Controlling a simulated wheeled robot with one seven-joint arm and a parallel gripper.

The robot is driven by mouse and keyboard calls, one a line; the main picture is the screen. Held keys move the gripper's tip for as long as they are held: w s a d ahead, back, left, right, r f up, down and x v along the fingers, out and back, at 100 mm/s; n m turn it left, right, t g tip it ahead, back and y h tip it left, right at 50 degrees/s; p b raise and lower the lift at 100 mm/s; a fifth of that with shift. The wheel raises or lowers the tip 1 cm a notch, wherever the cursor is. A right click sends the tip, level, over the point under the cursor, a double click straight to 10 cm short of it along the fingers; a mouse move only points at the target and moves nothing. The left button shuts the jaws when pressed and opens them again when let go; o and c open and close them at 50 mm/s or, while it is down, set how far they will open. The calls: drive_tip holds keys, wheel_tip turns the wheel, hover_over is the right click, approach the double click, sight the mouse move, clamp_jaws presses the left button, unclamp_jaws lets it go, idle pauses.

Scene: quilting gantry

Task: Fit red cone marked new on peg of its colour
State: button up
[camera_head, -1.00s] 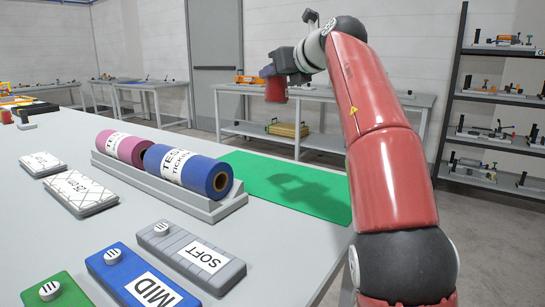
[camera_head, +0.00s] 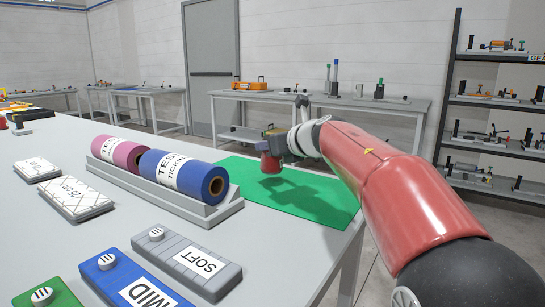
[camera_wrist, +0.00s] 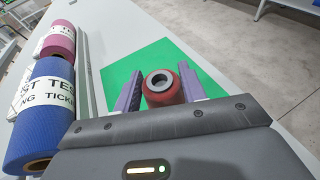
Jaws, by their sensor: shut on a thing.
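A red cone (camera_wrist: 160,86) with a grey hollow top is between the two purple fingers of my gripper (camera_wrist: 160,92) in the wrist view. My gripper (camera_head: 271,147) is shut on it. In the head view the red cone (camera_head: 270,164) hangs beneath the fingers, a little above the green mat (camera_head: 317,204). Its shadow lies on the mat. I see no label on the cone from here. I cannot make out a red peg in either view.
A grey rack with a pink roll (camera_head: 121,152) and a blue roll (camera_head: 183,175) stands left of the mat. Labelled pads, including a grey SOFT pad (camera_head: 187,262) and blue MID pad (camera_head: 131,283), lie at the front. Small red and black items (camera_head: 31,116) sit at the far left.

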drive_tip(key=shift+f+b, duration=0.35)
drive_tip(key=shift+f, duration=1)
drive_tip(key=o, duration=1.1)
drive_tip(key=shift+f, duration=0.1)
drive_tip(key=shift+r, duration=0.25)
drive_tip(key=v, duration=1.2)
drive_tip(key=shift+b, duration=0.3)
